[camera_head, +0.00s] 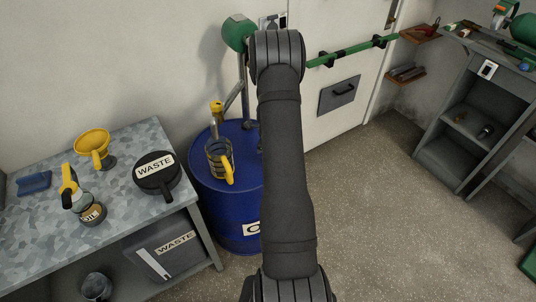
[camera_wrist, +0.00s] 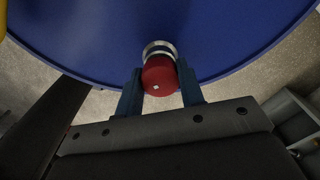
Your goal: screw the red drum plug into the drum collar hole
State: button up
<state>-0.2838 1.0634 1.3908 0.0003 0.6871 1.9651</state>
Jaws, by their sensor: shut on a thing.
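The red drum plug (camera_wrist: 160,76) is between the two blue fingers of my gripper (camera_wrist: 161,92) in the wrist view, and the gripper is shut on it. A metal drum collar (camera_wrist: 159,47) shows just beyond the plug, near the edge of the blue drum top (camera_wrist: 90,35). The plug covers most of the collar, and I cannot tell whether it sits in the hole. In the head view the blue drum (camera_head: 222,205) stands left of my arm; my arm hides the plug, the collar and my gripper there.
A jug with a yellow handle (camera_head: 220,158) and a pump stand on the drum. Left is a workbench (camera_head: 130,140) with a yellow funnel (camera_head: 93,145), a black waste container (camera_head: 157,174) and an oil can (camera_head: 91,211). The floor (camera_head: 380,220) to the right is clear.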

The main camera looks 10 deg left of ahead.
jog(key=shift+m, duration=0.9)
jog(key=shift+m, duration=0.9)
jog(key=shift+m, duration=0.8)
